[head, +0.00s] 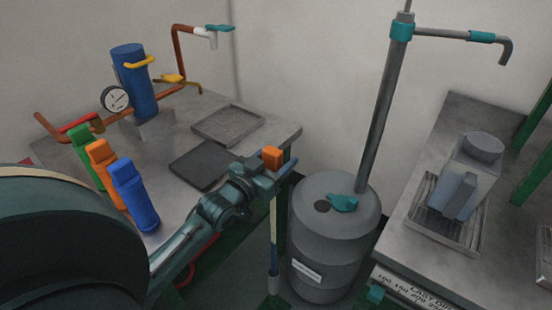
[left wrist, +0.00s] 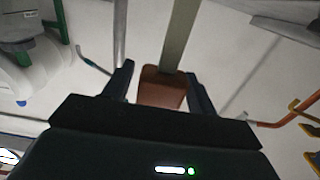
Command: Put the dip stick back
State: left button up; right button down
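The dip stick has an orange block handle (head: 272,157) and a thin pale and blue rod (head: 274,235) with a grey lower end. My left gripper (head: 275,172) is shut on the handle, and the rod hangs roughly upright below it. In the left wrist view the handle (left wrist: 162,88) sits between the two fingers, with the rod running away from it. The grey drum (head: 331,262) stands just right of the rod. My right gripper is not in view.
A tall pump pipe (head: 382,110) with teal fittings rises from the drum beside the hole. A metal table (head: 240,102) with bottles and a blue cylinder (head: 135,80) stands left. A bench (head: 420,175) with a grey container (head: 468,170) stands right.

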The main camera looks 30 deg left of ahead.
pick_arm(q)
jog(key=shift+o, duration=0.2)
jog(key=shift+r, duration=0.2)
jog(key=s, duration=1.2)
jog(key=s+d+f+m+g+h, duration=0.1)
jog(key=s+d+f+g, duration=0.2)
jog(key=d+f, duration=0.4)
jog(key=s+d+f+g+h, duration=0.2)
jog(key=s+d+f+g, duration=0.1)
jog(key=d+f, duration=0.4)
jog(key=s+d, duration=0.1)
jog(key=d, duration=0.2)
jog(key=shift+s+d+f+m, duration=0.15)
jog(key=shift+d+f+m, duration=0.1)
jog(key=shift+f+m, duration=0.15)
jog(key=shift+s, duration=0.1)
